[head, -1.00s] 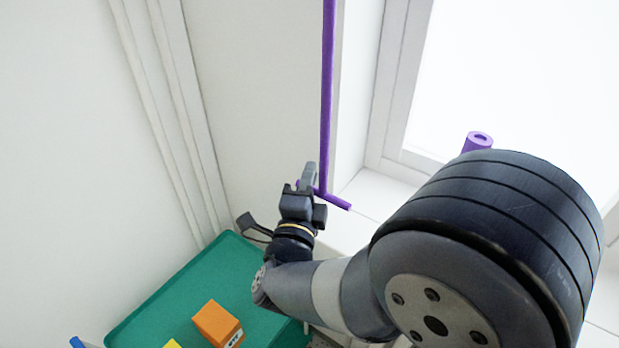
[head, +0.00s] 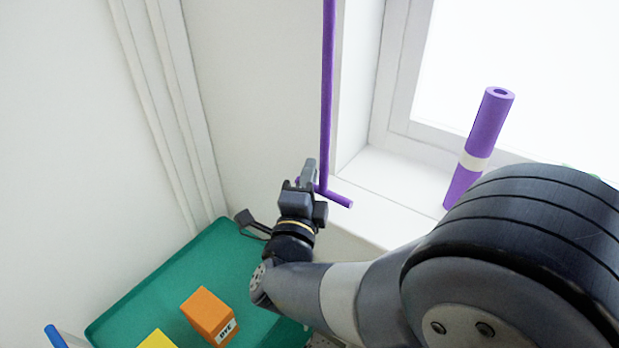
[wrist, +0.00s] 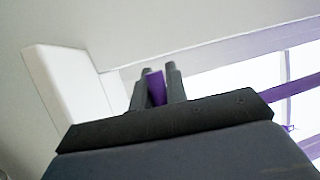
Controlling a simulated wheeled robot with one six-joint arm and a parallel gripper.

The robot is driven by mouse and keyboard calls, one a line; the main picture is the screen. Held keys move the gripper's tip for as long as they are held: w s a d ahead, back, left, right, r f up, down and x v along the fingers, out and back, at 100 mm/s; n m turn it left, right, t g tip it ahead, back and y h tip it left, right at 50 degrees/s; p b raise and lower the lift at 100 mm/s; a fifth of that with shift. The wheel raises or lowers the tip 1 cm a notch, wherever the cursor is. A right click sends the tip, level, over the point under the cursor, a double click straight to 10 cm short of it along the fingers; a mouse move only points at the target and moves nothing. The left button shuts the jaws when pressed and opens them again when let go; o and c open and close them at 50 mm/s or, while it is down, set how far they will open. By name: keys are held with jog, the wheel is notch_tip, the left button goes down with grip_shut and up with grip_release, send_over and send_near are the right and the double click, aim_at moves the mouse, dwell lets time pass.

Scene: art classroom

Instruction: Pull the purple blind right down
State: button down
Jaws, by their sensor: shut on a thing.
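A long thin purple rod (head: 327,90) hangs down beside the window, with a short purple crossbar (head: 338,199) at its lower end. My gripper (head: 308,172) is at the left part of this crossbar in the head view. In the wrist view my gripper (wrist: 157,86) is shut with a purple piece (wrist: 156,88) between its fingers. Most of the blind is out of the head view. In the wrist view a purple strip (wrist: 293,88) crosses the bright window at the right; whether it is the blind's edge I cannot tell.
A purple cylinder with a pale band (head: 487,125) stands on the white windowsill (head: 395,190), near my arm.

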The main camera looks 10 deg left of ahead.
notch_tip(320, 180, down, 6)
jog(key=b, duration=0.6)
jog(key=shift+f+b, duration=0.25)
jog(key=shift+b, duration=0.05)
jog(key=c, duration=1.4)
grip_release()
jog(key=s+f+b, duration=0.1)
jog(key=s+f, duration=0.1)
jog(key=s, duration=0.8)
jog(key=shift+s, duration=0.3)
jog(key=shift+r, duration=0.1)
jog(key=shift+c, duration=0.5)
